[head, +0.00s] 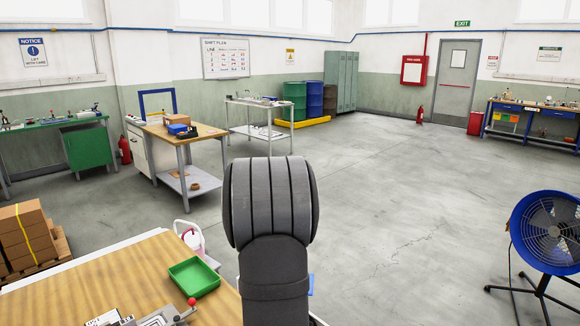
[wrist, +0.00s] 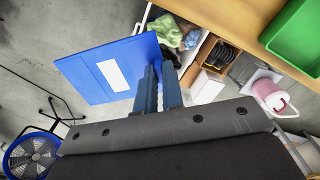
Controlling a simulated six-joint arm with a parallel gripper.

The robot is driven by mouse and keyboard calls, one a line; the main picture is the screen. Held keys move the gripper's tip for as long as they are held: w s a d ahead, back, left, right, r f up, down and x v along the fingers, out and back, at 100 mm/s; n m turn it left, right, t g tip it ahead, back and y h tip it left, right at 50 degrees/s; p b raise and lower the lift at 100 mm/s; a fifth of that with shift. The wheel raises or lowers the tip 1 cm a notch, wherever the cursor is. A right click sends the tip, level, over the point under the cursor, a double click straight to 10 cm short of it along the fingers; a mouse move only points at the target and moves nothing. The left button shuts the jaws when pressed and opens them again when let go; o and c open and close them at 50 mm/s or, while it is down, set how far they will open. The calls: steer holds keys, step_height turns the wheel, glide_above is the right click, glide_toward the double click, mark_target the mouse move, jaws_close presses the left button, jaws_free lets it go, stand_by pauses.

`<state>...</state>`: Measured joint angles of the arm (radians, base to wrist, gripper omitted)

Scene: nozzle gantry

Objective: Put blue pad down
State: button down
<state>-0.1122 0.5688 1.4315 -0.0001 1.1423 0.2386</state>
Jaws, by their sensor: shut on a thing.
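The blue pad (wrist: 105,72) is a flat blue panel with a white rectangle on its face, at the upper left of the wrist view. My gripper (wrist: 160,80) is in the middle of that view, its two dark blue fingers at the right edge of the pad and shut on it. The pad is held in the air, with grey floor showing beyond it. The exact contact is partly hidden by the fingers. In the head view my dark arm hides the gripper and most of what it holds; only a small blue bit shows beside it.
A wooden bench (head: 90,270) at lower left bears a green tray (head: 194,278) and metal fixtures. In the wrist view, compartments with cloths (wrist: 180,35) and dark items lie beside the bench, near a pink-and-white container (wrist: 272,95). A blue fan (head: 548,230) stands right. The middle floor is clear.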

steer(key=d, duration=0.2)
steer(key=w+d+f+m, duration=0.1)
steer(key=d, duration=0.1)
steer(key=d+f+m, duration=0.1)
steer(key=d, duration=0.1)
steer(key=shift+w+d+f, duration=0.1)
steer(key=shift+w+d, duration=0.05)
steer(key=shift+w, duration=0.1)
steer(key=shift+a+r+n, duration=0.2)
steer(key=shift+a+n, duration=0.35)
steer(key=shift+n, duration=0.45)
steer(key=a+r+n, duration=0.3)
steer(key=a+n, duration=0.4)
steer(key=n, duration=0.7)
steer(key=a+r+n, duration=0.3)
steer(key=a+n, duration=0.4)
steer(key=n, duration=0.7)
glide_toward(203, 280)
steer(key=s, duration=0.1)
steer(key=s+d+f, duration=0.1)
steer(key=s, duration=0.2)
steer(key=shift+s+d+f, duration=0.2)
steer(key=shift+d+f, duration=0.15)
steer(key=shift+d, duration=0.05)
steer(key=shift+a+f, duration=0.1)
steer(key=shift+f, duration=1.95)
